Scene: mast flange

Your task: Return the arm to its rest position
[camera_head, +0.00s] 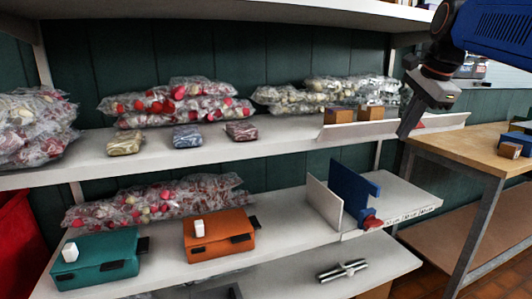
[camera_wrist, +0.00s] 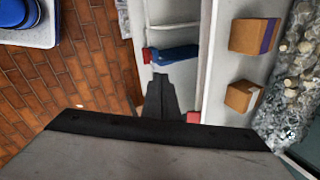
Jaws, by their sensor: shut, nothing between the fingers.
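My gripper (camera_head: 402,136) hangs from my blue and black arm (camera_head: 480,35) at the upper right of the head view. Its dark fingers point down, in front of the right end of the middle shelf (camera_head: 290,137). In the wrist view the fingers of my gripper (camera_wrist: 160,78) are together with nothing between them. A small red piece (camera_wrist: 193,117) shows beside them; I cannot tell whether they touch it.
Two brown boxes (camera_head: 338,115) stand on the middle shelf behind a low white strip. Below are a blue upright plate (camera_head: 352,188), a teal case (camera_head: 95,262) and an orange case (camera_head: 218,240). A wooden table (camera_head: 465,150) stands at right. Brick floor (camera_wrist: 70,60) is open.

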